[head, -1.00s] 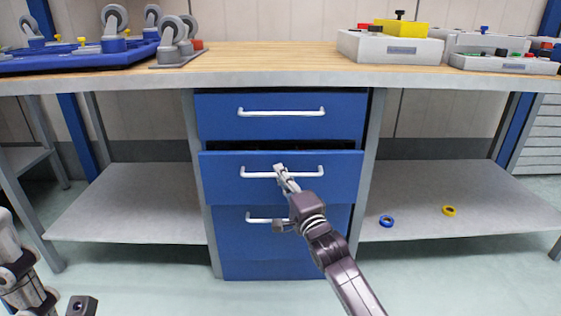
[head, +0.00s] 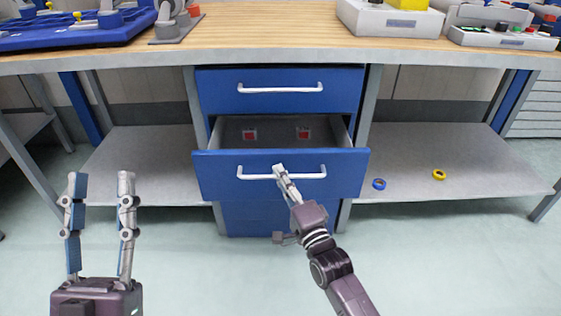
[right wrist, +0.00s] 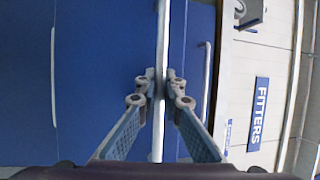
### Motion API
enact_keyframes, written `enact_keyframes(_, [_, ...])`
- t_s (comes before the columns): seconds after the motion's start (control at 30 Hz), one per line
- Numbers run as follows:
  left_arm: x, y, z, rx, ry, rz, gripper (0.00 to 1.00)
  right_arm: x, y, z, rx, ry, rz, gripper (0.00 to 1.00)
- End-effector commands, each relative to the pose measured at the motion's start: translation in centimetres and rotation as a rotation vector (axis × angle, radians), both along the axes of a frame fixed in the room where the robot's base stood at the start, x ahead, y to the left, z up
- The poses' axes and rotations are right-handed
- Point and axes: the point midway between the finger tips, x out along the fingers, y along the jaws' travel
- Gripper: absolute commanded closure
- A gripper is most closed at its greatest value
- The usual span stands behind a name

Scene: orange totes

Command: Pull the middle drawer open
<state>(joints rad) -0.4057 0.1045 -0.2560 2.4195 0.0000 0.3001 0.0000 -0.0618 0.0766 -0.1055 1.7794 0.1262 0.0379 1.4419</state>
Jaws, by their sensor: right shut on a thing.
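The middle drawer (head: 330,183) is blue and stands partly pulled out under the bench, with its grey inside showing. Its white handle (head: 250,175) runs across the front. My right gripper (head: 281,174) is at the middle of this handle. In the right wrist view, my right gripper (right wrist: 160,87) is shut with the handle (right wrist: 161,130) between its fingers. My left gripper (head: 101,180) is open and empty, fingers up, in front of the left lower shelf.
The closed top drawer (head: 300,97) is above. Two small red items (head: 304,134) lie inside the middle drawer. A blue ring (head: 379,184) and a yellow ring (head: 439,175) lie on the right shelf (head: 470,150). The floor in front is clear.

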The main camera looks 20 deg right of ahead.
Motion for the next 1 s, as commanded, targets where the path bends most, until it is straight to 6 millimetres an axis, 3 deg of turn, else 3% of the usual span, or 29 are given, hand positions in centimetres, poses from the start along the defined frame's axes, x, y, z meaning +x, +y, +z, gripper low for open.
enact_keyframes(0.2, [4.0, -0.3, -6.0, 0.096, 0.336, 0.019, 0.60, -2.4, 0.6, 0.1, -0.001, 0.006, 0.000, 1.00])
enact_keyframes(0.47, [5.3, 0.5, -14.4, 0.197, 0.717, 0.040, 0.60, -5.3, 1.4, 0.1, -0.001, 0.006, 0.000, 1.00])
enact_keyframes(0.67, [3.7, 1.7, -20.8, 0.268, 1.003, 0.056, 0.60, -7.6, 2.1, 0.1, -0.001, 0.006, 0.001, 1.00])
enact_keyframes(0.8, [1.5, 2.8, -24.8, 0.312, 1.197, 0.066, 0.60, -9.3, 2.6, 0.0, -0.001, 0.007, -0.001, 1.00])
enact_keyframes(1.0, [-2.4, 4.4, -28.9, 0.364, 1.434, 0.078, 0.60, -11.4, 3.2, 0.0, -0.001, 0.005, 0.001, 1.00])
